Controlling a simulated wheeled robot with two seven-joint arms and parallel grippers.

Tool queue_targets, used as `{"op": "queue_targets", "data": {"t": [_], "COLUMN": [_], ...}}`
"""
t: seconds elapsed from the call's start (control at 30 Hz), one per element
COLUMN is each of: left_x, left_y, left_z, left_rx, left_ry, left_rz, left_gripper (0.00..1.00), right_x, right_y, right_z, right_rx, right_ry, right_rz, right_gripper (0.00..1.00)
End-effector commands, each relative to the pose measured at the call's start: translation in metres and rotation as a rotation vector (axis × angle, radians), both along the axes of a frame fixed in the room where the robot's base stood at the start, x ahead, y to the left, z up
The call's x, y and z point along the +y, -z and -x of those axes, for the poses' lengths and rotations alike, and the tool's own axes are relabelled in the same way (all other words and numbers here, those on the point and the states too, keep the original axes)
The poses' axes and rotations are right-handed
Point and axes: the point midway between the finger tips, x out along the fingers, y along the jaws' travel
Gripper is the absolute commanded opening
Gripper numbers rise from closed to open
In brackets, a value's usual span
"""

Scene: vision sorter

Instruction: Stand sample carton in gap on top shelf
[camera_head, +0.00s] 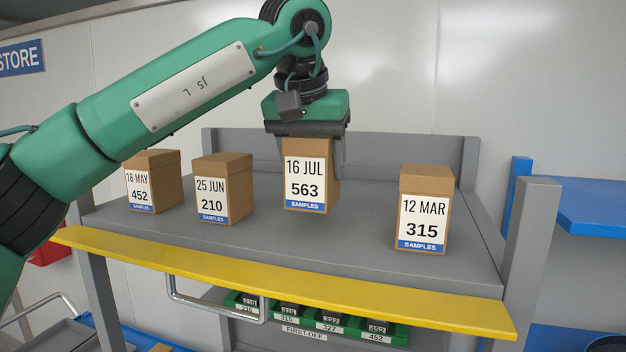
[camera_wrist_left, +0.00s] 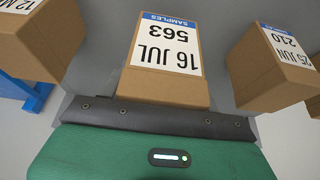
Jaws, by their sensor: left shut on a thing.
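The sample carton marked 16 JUL 563 (camera_head: 304,187) is a brown box with a white label and a blue SAMPLES strip. My left gripper (camera_head: 311,160) is shut on it from above, and the carton is upright. It also fills the middle of the left wrist view (camera_wrist_left: 165,58). It is at or just above the grey top shelf (camera_head: 340,246); I cannot tell whether its base touches. It is in the gap between the 25 JUN 210 carton (camera_head: 222,188) and the 12 MAR 315 carton (camera_head: 425,208), apart from both. My right gripper is not in view.
The 18 MAY 452 carton (camera_head: 153,182) stands at the far left of the shelf. A yellow front edge (camera_head: 285,279) runs along the shelf. Green bins (camera_head: 316,319) sit below it. A grey post (camera_head: 531,232) and a blue shelf (camera_head: 592,210) are at the right.

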Motion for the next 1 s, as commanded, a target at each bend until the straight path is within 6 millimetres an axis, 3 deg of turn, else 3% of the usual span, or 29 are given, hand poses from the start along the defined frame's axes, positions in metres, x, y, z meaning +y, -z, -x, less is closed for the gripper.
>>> {"op": "queue_targets", "data": {"t": [0.33, 0.77, 0.8, 0.87, 1.0], "left_x": [0.0, 0.0, 0.0, 0.0, 0.0], "left_y": [0.033, 0.041, 0.041, 0.041, 0.041], "left_z": [0.0, 0.0, 0.0, 0.0, 0.0], "left_rx": [0.0, -0.001, 0.0, 0.0, 0.0], "left_ry": [0.0, 0.0, 0.0, 0.0, 0.0], "left_rz": [0.0, 0.0, 0.0, 0.0, 0.0], "left_gripper": [0.25, 0.25, 0.7, 0.81, 0.83], "right_x": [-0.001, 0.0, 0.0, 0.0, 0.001], "right_y": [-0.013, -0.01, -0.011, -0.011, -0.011], "right_z": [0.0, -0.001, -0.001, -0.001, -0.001], "right_rx": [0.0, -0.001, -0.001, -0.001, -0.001], "right_ry": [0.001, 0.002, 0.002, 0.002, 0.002], "right_rz": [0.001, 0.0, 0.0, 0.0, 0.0], "right_gripper": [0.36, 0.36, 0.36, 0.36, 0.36]}}
